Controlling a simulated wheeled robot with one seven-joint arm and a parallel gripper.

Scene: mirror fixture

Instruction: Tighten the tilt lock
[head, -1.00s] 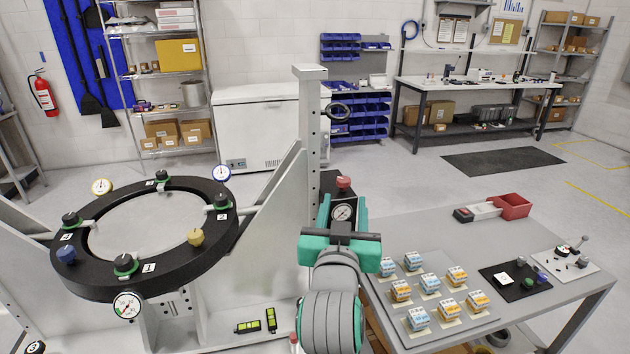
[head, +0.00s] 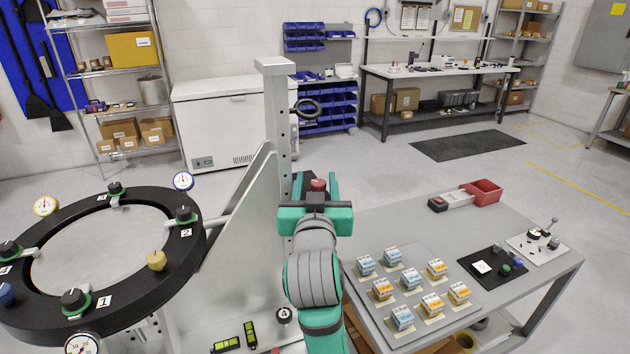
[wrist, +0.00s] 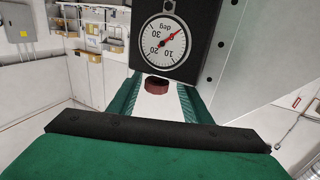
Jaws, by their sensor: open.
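A dark red knob (head: 318,184) sits at the upright post of the mirror fixture. In the wrist view the knob (wrist: 157,84) lies below a round dial (wrist: 163,42) marked in degrees on a black block. My gripper (head: 317,192) is open, with one green finger on each side of the knob. In the wrist view the fingers of my gripper (wrist: 157,100) also flank the knob, with visible gaps. Whether the fingers reach fully around it cannot be told. The dial is hidden behind my gripper in the head view.
The black mirror ring (head: 185,255) with several knobs and gauges is at left. The post (head: 276,130) and its slanted plate (head: 235,240) stand close left of my arm. A grey table (head: 390,225) with small boxes is at right. Open floor lies behind.

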